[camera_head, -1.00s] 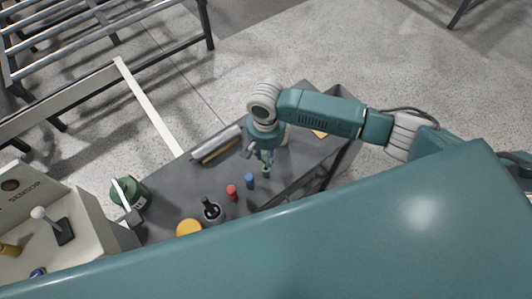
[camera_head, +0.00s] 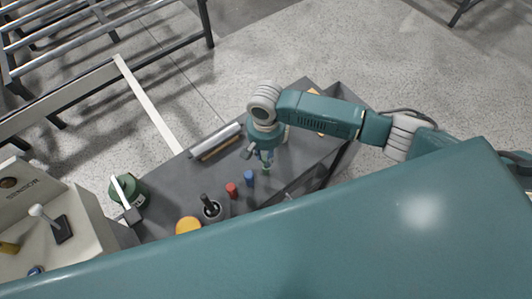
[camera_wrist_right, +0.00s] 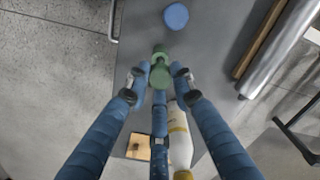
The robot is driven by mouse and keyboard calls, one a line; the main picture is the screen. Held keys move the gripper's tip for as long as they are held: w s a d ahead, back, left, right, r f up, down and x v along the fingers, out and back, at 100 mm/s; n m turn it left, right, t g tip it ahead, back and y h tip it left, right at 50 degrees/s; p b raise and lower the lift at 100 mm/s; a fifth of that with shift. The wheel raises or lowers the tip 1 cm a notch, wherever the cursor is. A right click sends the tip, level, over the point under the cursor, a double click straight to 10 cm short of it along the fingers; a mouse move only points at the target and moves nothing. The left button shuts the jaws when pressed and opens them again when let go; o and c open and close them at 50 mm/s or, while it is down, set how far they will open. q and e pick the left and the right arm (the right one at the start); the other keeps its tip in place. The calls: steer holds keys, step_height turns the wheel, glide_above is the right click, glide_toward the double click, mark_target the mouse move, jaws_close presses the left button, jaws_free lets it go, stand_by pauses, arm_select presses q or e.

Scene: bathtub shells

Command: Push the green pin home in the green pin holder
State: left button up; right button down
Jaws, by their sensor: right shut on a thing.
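My right gripper (camera_head: 265,157) points down over the dark bench top, at the end of the row with the blue and red pieces. In the right wrist view its fingers (camera_wrist_right: 160,78) are closed around a green piece, which I take for the green pin (camera_wrist_right: 160,76). A second green round part (camera_wrist_right: 161,54) shows just beyond it, touching or overlapping it; I cannot tell whether this is the holder or the pin's head. In the head view only a little green (camera_head: 266,169) shows below the fingertips. How deep the pin sits is hidden. My left gripper is not in view.
Close by stand a blue piece (camera_head: 249,178) and a red piece (camera_head: 232,190). A dark cup (camera_head: 212,211), a yellow round thing (camera_head: 188,226) and a green can (camera_head: 129,189) stand farther left. A metallic roll (camera_head: 215,138) lies behind. A white bottle (camera_wrist_right: 180,138) is near the fingers.

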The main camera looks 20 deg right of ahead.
steer(key=shift+f+b, duration=0.8)
steer(key=shift+f, duration=1)
steer(key=c, duration=1.4)
jaws_free()
step_height(320, 180, up, 12)
